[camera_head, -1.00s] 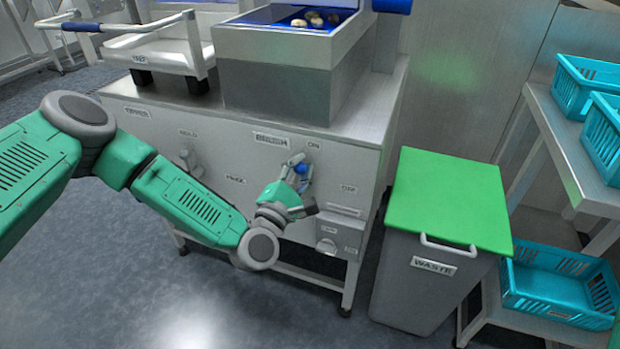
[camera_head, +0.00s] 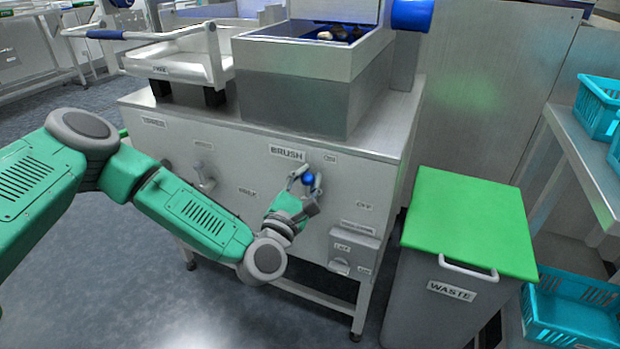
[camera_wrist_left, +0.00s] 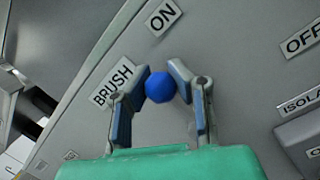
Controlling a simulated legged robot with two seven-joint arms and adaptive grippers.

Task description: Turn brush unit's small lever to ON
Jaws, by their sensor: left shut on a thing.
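The brush unit's small lever has a blue knob (camera_head: 308,179) on the grey front panel, below and right of the BRUSH label (camera_head: 287,153). My left gripper (camera_head: 304,180) is shut on this knob. In the left wrist view the blue knob (camera_wrist_left: 160,87) sits between the two fingertips of my left gripper (camera_wrist_left: 161,84). The ON label (camera_wrist_left: 163,16) is above the knob there, and the OFF label (camera_wrist_left: 305,36) is off to the right. The lever's shaft is hidden behind the knob and fingers. My right gripper is not in view.
A second lever (camera_head: 204,178) is on the panel to the left. An isolator box (camera_head: 352,248) is low on the right. A grey waste bin with a green lid (camera_head: 470,220) stands right of the unit.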

